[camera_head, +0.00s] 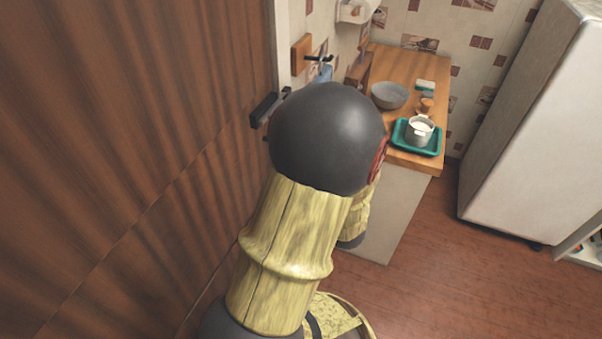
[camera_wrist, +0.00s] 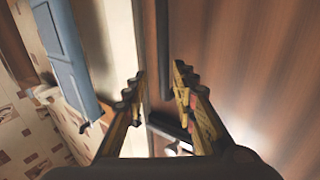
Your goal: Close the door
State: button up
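The brown wooden door (camera_head: 130,130) fills the left of the head view, its far edge beside a white frame (camera_head: 284,40). A dark handle (camera_head: 266,108) stands out near that edge, partly hidden by my arm. In the wrist view the door (camera_wrist: 255,60) fills the right side, with the pale frame (camera_wrist: 125,45) to its left. My gripper (camera_wrist: 160,80) is open there, fingers apart over the door's edge area. A dark upright bar (camera_wrist: 162,45) shows between the fingertips, and a dark handle piece (camera_wrist: 168,126) lies lower. I cannot tell contact or the door's gap. My arm hides the gripper in the head view.
A wooden counter (camera_head: 400,65) holds a grey bowl (camera_head: 390,95) and a teal tray (camera_head: 428,148) with a white pot (camera_head: 419,130). A white fridge (camera_head: 535,120) stands at right. A blue cloth (camera_wrist: 70,55) hangs by the frame. Floor (camera_head: 430,270) is clear at lower right.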

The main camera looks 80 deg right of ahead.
jog(key=v, duration=0.9)
jog(key=shift+s+a, duration=0.1)
jog(key=shift+s, duration=0.05)
dwell(0.5)
